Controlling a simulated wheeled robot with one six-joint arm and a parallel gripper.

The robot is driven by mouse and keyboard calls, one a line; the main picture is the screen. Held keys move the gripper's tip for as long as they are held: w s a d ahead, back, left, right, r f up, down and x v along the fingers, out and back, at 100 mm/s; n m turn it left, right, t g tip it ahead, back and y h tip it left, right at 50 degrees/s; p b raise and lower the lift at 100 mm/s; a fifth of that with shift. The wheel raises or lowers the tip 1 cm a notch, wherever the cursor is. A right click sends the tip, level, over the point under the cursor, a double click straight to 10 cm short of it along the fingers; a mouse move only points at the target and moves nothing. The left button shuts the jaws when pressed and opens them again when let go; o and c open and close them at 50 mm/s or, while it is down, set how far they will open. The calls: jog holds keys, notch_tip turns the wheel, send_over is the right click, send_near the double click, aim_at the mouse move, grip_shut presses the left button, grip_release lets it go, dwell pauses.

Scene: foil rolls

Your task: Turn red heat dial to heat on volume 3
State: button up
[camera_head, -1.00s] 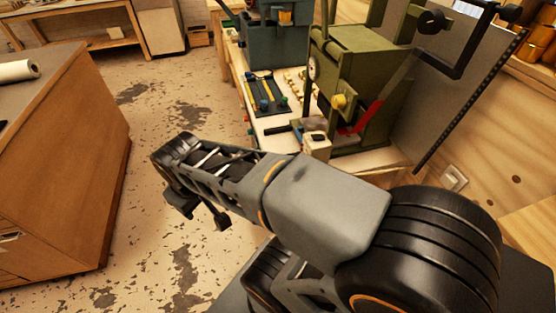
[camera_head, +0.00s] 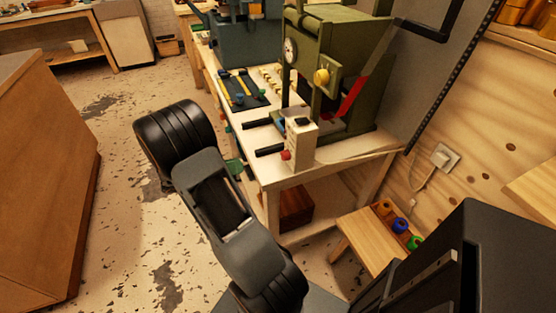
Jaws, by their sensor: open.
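A small red knob (camera_head: 286,155), which looks like the red heat dial, sits low on the front of a cream control box (camera_head: 302,142). The box stands at the near edge of the workbench, in front of the green press (camera_head: 342,45). Any marks or numbers around the knob are too small to read, so its setting cannot be told. My arm rises at the lower middle, left of the bench and apart from the box. My gripper is not visible.
Two black handles stick out left of the cream box. The press has a yellow knob (camera_head: 321,77), a gauge (camera_head: 290,50) and a red lever (camera_head: 351,98). A low wooden stool (camera_head: 368,240) stands at right. Open floor lies between the bench and the wooden cabinet (camera_head: 45,180).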

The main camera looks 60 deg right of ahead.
aim_at(282, 156)
jog(key=x, duration=1.3)
jog(key=shift+s+d, duration=0.1)
jog(key=shift+d, duration=0.15)
jog(key=shift+c, duration=0.3)
jog(key=c, duration=0.9)
jog(key=shift+o, duration=0.2)
